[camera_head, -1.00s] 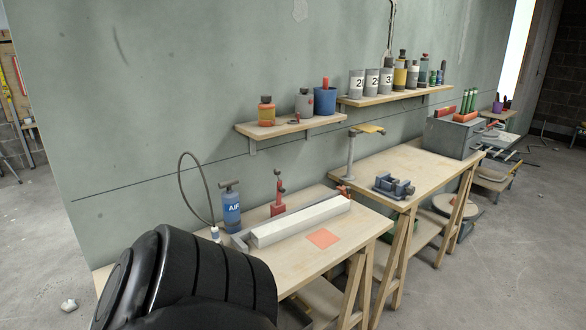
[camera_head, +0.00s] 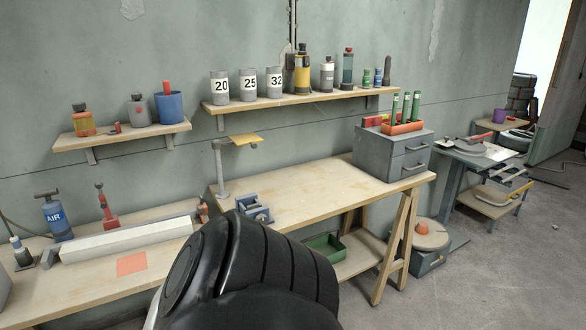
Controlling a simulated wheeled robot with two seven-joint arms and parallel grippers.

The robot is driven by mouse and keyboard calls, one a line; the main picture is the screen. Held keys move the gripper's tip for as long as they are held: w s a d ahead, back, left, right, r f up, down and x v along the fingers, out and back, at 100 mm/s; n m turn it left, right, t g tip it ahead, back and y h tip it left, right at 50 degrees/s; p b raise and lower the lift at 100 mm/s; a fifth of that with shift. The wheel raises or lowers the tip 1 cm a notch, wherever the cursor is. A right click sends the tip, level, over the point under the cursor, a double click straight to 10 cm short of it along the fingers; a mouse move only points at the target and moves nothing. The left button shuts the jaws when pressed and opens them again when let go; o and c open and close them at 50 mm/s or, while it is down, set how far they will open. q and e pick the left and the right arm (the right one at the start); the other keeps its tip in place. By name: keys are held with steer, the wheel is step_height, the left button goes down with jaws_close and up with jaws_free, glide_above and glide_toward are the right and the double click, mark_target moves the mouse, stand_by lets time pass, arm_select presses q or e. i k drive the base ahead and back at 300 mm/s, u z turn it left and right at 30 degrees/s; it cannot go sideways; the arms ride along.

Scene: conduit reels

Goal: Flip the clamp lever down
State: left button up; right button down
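A red clamp with an upright lever (camera_head: 105,206) stands on the left bench, behind a long white block (camera_head: 125,239). A second small red part (camera_head: 202,209) sits at the right end of that block. It is too small to tell whether it belongs to a clamp. A black, ribbed part of my own body fills the bottom middle and hides part of the benches. Neither of my grippers is in view.
The left bench (camera_head: 65,296) carries a blue AIR bottle (camera_head: 55,218) and an orange square (camera_head: 131,264). The right bench (camera_head: 300,196) holds a grey-blue vise (camera_head: 254,208) and a grey drawer box (camera_head: 393,152). Free floor (camera_head: 500,265) lies at the right.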

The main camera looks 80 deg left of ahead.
mark_target(99, 185)
steer(key=i, duration=0.8)
steer(key=u, duration=4.65)
steer(key=i, duration=0.55)
steer(key=u, duration=0.05)
